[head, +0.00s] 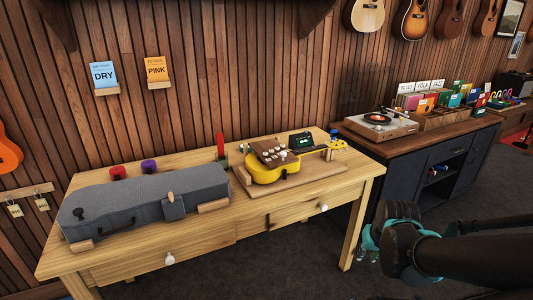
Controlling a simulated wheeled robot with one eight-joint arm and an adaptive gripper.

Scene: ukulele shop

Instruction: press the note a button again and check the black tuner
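A yellow ukulele (264,174) lies on a wooden board (300,189) on the workbench. A brown block with several small pale buttons (270,152) sits at its body; labels are too small to read, so I cannot tell which is note A. The black tuner (301,141) stands behind the ukulele's neck with a lit greenish screen, whose reading is not legible. My gripper (367,246), dark with teal fingers, hangs at the lower right, in front of the dark cabinet and apart from the bench. Its finger opening is not clear, and nothing shows in it.
The workbench (200,245) also bears a grey instrument case (140,203), red (118,172) and purple (148,166) round items, and a red upright item (220,143). A dark cabinet (430,172) with a turntable (380,122) stands right of it. Floor between and in front is clear.

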